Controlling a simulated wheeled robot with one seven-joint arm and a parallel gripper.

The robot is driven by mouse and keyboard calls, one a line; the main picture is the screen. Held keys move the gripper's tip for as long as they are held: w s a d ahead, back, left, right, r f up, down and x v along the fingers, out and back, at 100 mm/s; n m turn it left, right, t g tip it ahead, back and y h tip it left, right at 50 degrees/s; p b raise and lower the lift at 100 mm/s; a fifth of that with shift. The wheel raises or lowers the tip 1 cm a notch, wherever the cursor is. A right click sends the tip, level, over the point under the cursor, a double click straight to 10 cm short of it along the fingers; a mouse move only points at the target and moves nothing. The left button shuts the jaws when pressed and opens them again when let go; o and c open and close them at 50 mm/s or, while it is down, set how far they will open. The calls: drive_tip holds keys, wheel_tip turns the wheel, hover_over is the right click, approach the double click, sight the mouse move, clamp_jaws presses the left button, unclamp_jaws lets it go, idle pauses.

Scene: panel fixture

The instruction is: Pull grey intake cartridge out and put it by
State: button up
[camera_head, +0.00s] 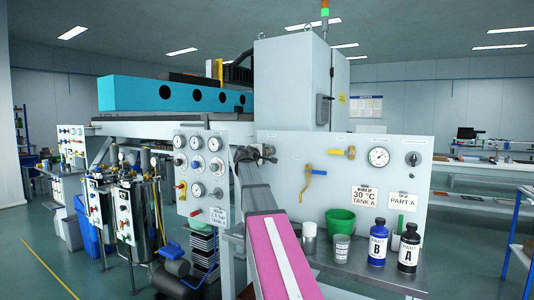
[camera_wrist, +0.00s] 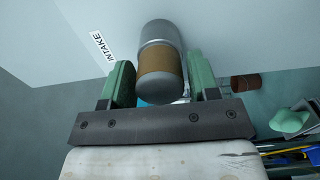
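The intake cartridge (camera_wrist: 161,66) is a grey cylinder with a brown band, jutting from the pale panel beside an INTAKE label (camera_wrist: 103,48) in the wrist view. My gripper (camera_wrist: 162,80) has its green fingers on both sides of the cartridge. The fingers stand apart, with a thin gap showing at the right; contact on the left is unclear. In the head view my gripper (camera_head: 256,153) is at the left part of the panel (camera_head: 290,210), and the cartridge is hidden or too small to make out.
A metal shelf (camera_head: 385,276) below the panel holds a green bucket (camera_head: 340,222), metal cups and the PART B (camera_head: 378,243) and PART A (camera_head: 408,248) bottles. Gauges (camera_head: 197,163) stand left of my arm.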

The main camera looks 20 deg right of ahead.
drive_tip(key=c, duration=0.8)
drive_tip(key=o, duration=0.6)
drive_tip(key=c, duration=0.4)
drive_tip(key=shift+c, duration=0.2)
drive_tip(key=shift+v, duration=2.65)
drive_tip(key=shift+v, duration=2.5)
